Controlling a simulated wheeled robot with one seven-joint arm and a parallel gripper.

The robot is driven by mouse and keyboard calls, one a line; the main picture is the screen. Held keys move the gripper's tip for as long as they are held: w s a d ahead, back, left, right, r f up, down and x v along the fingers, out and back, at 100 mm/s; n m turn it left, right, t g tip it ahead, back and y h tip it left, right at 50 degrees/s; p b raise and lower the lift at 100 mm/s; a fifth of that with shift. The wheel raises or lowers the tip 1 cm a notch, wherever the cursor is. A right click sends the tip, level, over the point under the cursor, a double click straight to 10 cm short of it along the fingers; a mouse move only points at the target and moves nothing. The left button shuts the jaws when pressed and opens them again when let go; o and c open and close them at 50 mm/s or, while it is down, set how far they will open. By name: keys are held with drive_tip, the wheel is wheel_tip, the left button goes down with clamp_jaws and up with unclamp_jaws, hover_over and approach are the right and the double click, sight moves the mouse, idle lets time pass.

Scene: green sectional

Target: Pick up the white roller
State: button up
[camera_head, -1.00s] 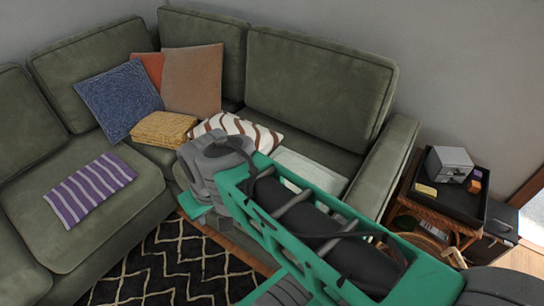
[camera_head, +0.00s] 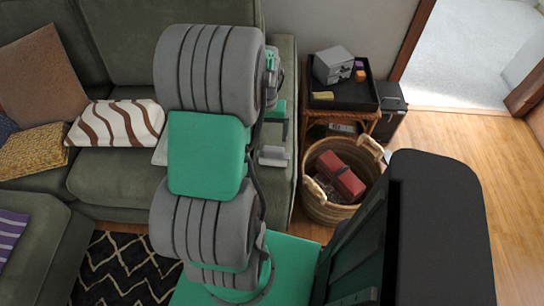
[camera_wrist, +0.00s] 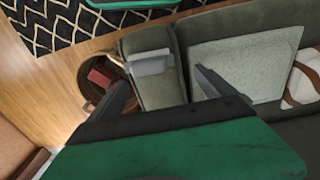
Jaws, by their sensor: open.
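My gripper (camera_wrist: 163,84) is open and empty in the wrist view, its two dark fingers spread over the sofa's right armrest and seat edge. A pale grey-white object (camera_wrist: 150,62) lies on the armrest (camera_wrist: 160,92), beyond the fingers and apart from them. It may be the white roller, but its shape is not clear. In the head view a similar pale piece (camera_head: 274,155) shows beside my arm at the armrest, partly hidden. My arm hides most of the gripper there.
A wicker basket (camera_head: 318,208) with a red item (camera_head: 341,178) stands right of the armrest. Behind it, a side table holds a black tray (camera_head: 343,97) with a grey box (camera_head: 334,65). A striped pillow (camera_head: 115,123) lies on the green sofa.

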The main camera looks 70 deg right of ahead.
sight(274, 148)
drive_tip(key=shift+s+d+f+m, duration=0.2)
drive_tip(key=shift+s+f+m, duration=0.2)
drive_tip(key=shift+s+f, duration=0.8)
wheel_tip(274, 148, down, 6)
drive_tip(key=shift+f+p, duration=0.15)
drive_tip(key=shift+p, duration=0.15)
drive_tip(key=shift+c, duration=0.3)
drive_tip(key=c, duration=1.5)
